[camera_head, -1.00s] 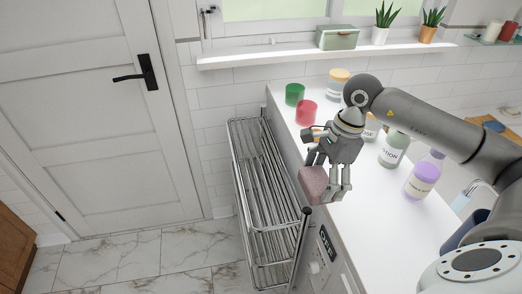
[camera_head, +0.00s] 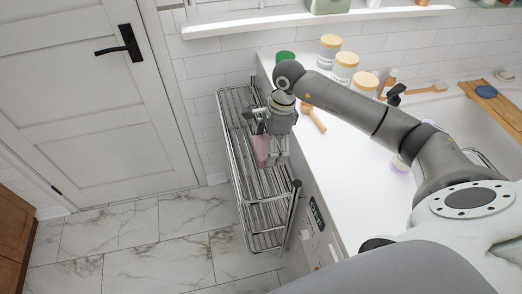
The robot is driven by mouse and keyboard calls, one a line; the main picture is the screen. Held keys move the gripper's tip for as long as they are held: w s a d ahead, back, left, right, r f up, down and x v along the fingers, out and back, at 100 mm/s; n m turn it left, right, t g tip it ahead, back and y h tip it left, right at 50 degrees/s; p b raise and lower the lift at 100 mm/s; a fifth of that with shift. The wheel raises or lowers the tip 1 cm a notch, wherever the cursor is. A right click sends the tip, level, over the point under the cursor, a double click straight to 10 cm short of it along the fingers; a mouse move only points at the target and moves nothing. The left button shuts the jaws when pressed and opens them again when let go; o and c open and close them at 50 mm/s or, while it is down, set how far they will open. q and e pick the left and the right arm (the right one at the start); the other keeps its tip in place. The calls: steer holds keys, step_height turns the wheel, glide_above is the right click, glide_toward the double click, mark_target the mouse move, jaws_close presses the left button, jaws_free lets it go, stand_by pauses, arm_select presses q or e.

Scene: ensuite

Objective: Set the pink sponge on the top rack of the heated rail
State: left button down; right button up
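The pink sponge (camera_head: 262,150) is over the upper bars of the chrome heated rail (camera_head: 243,193), toward its right side. My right gripper (camera_head: 271,154) points down over the rail, its fingers shut on the sponge and hiding part of it. I cannot tell whether the sponge's underside touches the top rack or is slightly above it. The rail's top rack is otherwise bare, with lower bars showing beneath. My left gripper is not in view.
A white counter (camera_head: 345,190) borders the rail on the right, with a green cup (camera_head: 285,58), several wooden-lidded jars and a brush. A white door (camera_head: 90,110) stands at left. The marble floor (camera_head: 150,235) is clear.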

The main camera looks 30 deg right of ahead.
mark_target(261, 149)
steer(key=f, duration=0.1)
steer(key=w+a+f, duration=0.1)
steer(key=w+f, duration=0.1)
steer(key=shift+w+a+f+p, duration=0.1)
steer(key=shift+a+p, duration=0.2)
steer(key=shift+a, duration=0.05)
step_height(261, 149, down, 2)
steer(key=shift+f+p, duration=0.15)
steer(key=shift+p, duration=0.5)
steer(key=shift+f, duration=0.4)
steer(key=shift+f, duration=0.15)
steer(key=o, duration=0.9)
steer(key=shift+o, duration=0.2)
